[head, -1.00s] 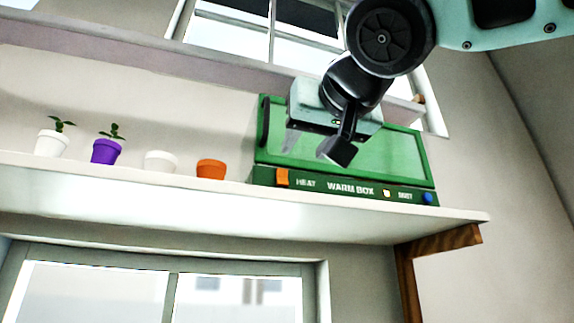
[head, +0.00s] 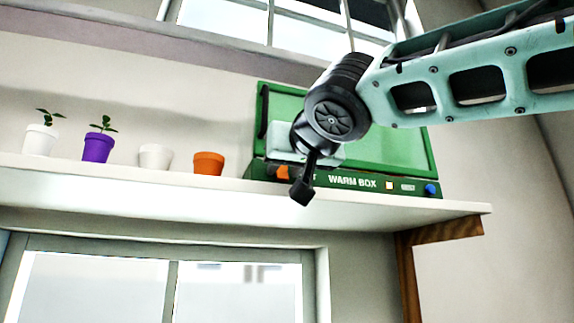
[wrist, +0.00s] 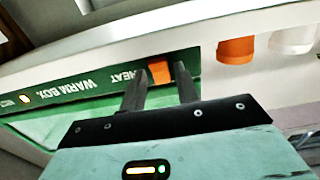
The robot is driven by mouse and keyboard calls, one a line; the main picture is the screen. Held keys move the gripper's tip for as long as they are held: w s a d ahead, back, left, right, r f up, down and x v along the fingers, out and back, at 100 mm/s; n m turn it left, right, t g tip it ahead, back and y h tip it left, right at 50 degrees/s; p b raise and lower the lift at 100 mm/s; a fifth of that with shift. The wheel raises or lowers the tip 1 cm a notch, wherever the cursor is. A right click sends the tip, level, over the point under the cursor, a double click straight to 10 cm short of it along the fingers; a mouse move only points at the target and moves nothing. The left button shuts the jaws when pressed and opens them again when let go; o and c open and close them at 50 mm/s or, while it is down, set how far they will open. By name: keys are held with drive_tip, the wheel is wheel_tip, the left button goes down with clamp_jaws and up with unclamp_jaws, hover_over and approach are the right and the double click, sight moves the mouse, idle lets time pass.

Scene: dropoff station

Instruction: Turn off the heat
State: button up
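The green warm box (head: 412,188) stands on the shelf, its front panel lettered "HEAT" and "WARM BOX". The orange heat switch (head: 282,172) is at the panel's left end in the head view, partly covered by my wrist. In the wrist view, which sees the box upside down, the switch (wrist: 159,72) lies between my fingertips. My gripper (wrist: 160,69) is open, with one finger on each side of the switch. I cannot tell whether they touch it. A small indicator light (head: 389,185) glows orange on the panel.
A blue button (head: 431,189) sits at the panel's right end. An orange pot (head: 208,163), a white pot (head: 155,157), a purple pot with a plant (head: 98,148) and a white planted pot (head: 40,140) stand left on the shelf (head: 180,188). Windows are above and below.

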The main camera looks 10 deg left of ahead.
clamp_jaws()
drive_tip(key=f+b, duration=0.1)
drive_tip(key=b, duration=0.2)
drive_tip(key=shift+t, duration=0.3)
drive_tip(key=shift+y+b, duration=0.3)
drive_tip(key=shift+b, duration=0.85)
drive_tip(key=shift+r+t+b, duration=0.2)
drive_tip(key=shift+t+b, duration=0.1)
drive_tip(key=shift+r, duration=0.1)
drive_tip(key=shift+o, duration=1.8)
unclamp_jaws()
